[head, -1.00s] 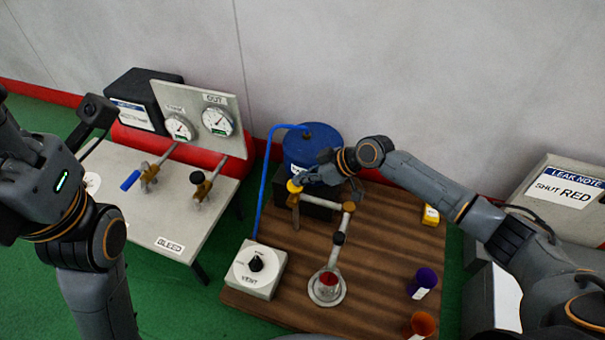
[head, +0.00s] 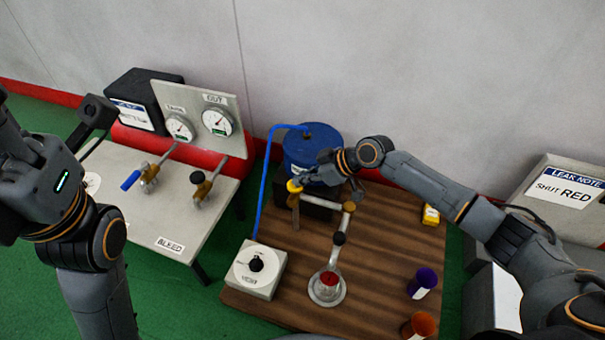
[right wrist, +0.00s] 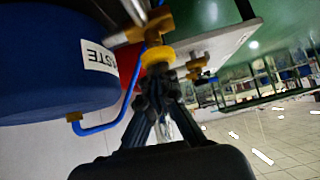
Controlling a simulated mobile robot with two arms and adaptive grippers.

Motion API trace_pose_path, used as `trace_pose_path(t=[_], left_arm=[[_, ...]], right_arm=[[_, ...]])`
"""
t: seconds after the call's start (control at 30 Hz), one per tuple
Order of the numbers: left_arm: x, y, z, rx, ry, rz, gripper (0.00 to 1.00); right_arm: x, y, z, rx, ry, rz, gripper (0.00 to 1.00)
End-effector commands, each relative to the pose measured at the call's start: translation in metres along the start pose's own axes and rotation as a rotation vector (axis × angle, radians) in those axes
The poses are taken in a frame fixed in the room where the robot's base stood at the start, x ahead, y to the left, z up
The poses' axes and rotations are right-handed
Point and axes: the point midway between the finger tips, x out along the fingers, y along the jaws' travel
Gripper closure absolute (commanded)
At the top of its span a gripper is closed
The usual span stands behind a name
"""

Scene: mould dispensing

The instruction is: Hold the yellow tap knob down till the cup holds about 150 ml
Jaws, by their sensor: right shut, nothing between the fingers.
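The yellow tap knob (head: 294,186) is at the left end of the tap pipe, by the blue drum. My right gripper (head: 304,182) is at the knob, its fingers shut with nothing between them. In the right wrist view the fingertips (right wrist: 157,76) meet the knob (right wrist: 157,56) and seem to touch it. The cup (head: 328,287) stands on a round metal plate below the pipe's lower end. Red shows in the cup; its level against any marks is too small to read. My left arm is at the left edge; its gripper's fingers are unclear.
The blue drum (head: 313,140) stands behind the knob. A purple cup (head: 423,282), an orange cup (head: 420,324) and a yellow block (head: 431,214) are on the right of the wooden table (head: 385,255).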

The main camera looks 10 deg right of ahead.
Motion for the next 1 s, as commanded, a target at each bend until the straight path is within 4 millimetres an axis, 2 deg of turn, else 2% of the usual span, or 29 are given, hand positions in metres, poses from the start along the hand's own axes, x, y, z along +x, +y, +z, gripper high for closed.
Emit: trace_pose_path(t=[0.03, 0.83, 1.0], left_arm=[[-0.001, 0.0, 0.0, 0.0, 0.0, 0.0, 0.6], [-0.001, 0.0, -0.001, 0.001, 0.0, 0.0, 0.6], [-0.001, 0.0, -0.001, 0.0, 0.0, 0.0, 0.6]], right_arm=[[0.004, -0.004, 0.007, 0.003, -0.013, -0.009, 1.0], [0.004, -0.005, 0.008, 0.004, -0.015, -0.011, 1.0], [-0.008, -0.004, 0.008, 0.004, -0.015, -0.01, 1.0]])
